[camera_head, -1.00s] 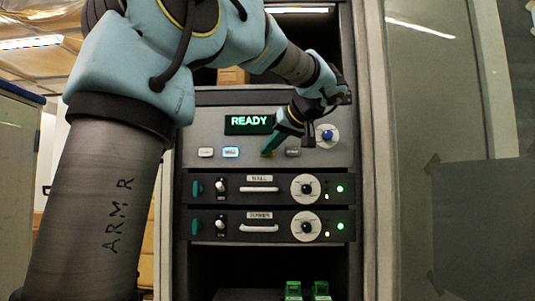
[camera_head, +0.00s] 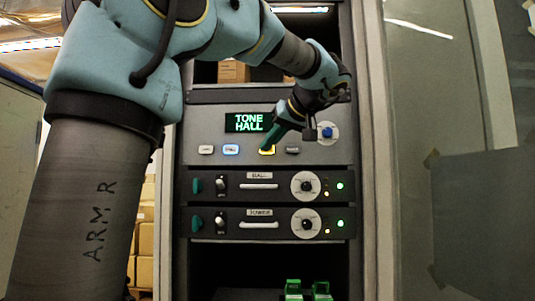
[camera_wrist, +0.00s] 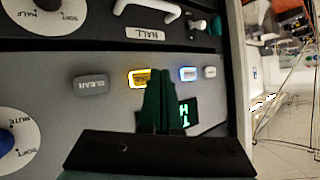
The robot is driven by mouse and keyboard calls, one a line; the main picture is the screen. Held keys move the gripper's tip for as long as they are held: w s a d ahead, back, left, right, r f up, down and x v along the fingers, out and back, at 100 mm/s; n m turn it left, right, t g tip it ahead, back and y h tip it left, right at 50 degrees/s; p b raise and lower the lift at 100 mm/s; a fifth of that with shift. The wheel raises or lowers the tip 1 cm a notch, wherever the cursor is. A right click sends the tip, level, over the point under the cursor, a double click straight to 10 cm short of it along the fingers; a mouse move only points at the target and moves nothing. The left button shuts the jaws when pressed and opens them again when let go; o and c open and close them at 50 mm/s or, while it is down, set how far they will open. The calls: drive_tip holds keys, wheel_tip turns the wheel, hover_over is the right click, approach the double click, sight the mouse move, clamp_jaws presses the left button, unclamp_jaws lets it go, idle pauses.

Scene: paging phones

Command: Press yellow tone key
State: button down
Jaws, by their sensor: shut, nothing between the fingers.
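The yellow tone key (camera_head: 267,150) is on the upper grey panel, between the blue-lit key and a dark key. It glows with a bright yellow rim. In the wrist view the yellow key (camera_wrist: 140,78) is partly covered by my fingertips. My gripper (camera_head: 266,146) is shut and empty, its green fingers angled down at the key. In the wrist view the shut fingertips (camera_wrist: 160,68) overlap the key's right part; I cannot tell whether they touch it. The display (camera_head: 248,122) above reads "TONE HALL" in green.
Beside the yellow key are a blue-lit key (camera_head: 231,149), a white key (camera_head: 206,150) and a grey CLEAR key (camera_wrist: 91,85). A dial with a blue knob (camera_head: 326,132) is to the right. Two dark units with handles, knobs and green lights sit below.

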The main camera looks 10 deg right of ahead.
drive_tip(key=s, duration=0.1)
drive_tip(key=s+b, duration=0.1)
drive_tip(key=s, duration=0.2)
drive_tip(key=shift+s+a+b, duration=0.2)
drive_tip(key=shift+a+b, duration=0.2)
drive_tip(key=shift+f, duration=0.1)
drive_tip(key=w+a+f+m+g+h, duration=0.1)
drive_tip(key=a+f+m+g, duration=0.15)
drive_tip(key=f, duration=1.05)
drive_tip(key=w+a+f+m+g+h, duration=0.1)
drive_tip(key=a+f+m+g, duration=0.2)
drive_tip(key=f, duration=0.9)
drive_tip(key=s+a+f+g+h, duration=0.1)
drive_tip(key=s+a+f, duration=0.2)
drive_tip(key=f, duration=0.4)
drive_tip(key=s+a+f+n+g+h, duration=0.1)
drive_tip(key=s+a+f, duration=0.3)
drive_tip(key=f, duration=0.4)
drive_tip(key=s+a+f+g+h, duration=0.1)
drive_tip(key=s+a+f, duration=0.3)
drive_tip(key=f, duration=0.4)
drive_tip(key=shift+s+g+h, duration=0.4)
drive_tip(key=shift+s+g, duration=0.05)
drive_tip(key=shift+s, duration=0.4)
drive_tip(key=shift+n, duration=0.25)
